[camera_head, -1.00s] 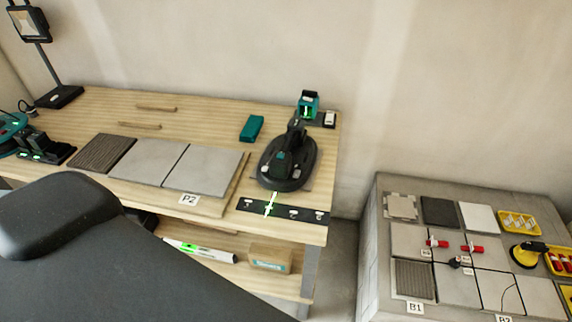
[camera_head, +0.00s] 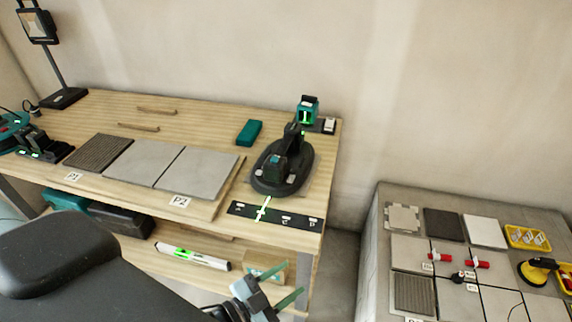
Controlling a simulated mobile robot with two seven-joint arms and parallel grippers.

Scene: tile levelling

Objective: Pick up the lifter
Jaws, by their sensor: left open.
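A black lifter (camera_head: 280,168) with an oval base and a raised handle with a teal part stands at the right end of the wooden workbench (camera_head: 215,107). My left gripper (camera_head: 288,283) is at the bottom of the view, in front of the bench and nearer to me than the lifter. Its teal-tipped fingers are apart, with nothing seen between them. It does not touch the lifter. A smaller yellow lifter (camera_head: 537,270) with a black handle sits on the concrete block at the right. My right gripper is out of view.
Grey tiles (camera_head: 197,172) lie left of the black lifter. A black marked strip (camera_head: 275,214) lies in front of it, and a green-lit laser device (camera_head: 307,109) stands behind. A cardboard box (camera_head: 268,264) and a level (camera_head: 192,256) are on the lower shelf. A gap separates bench and block.

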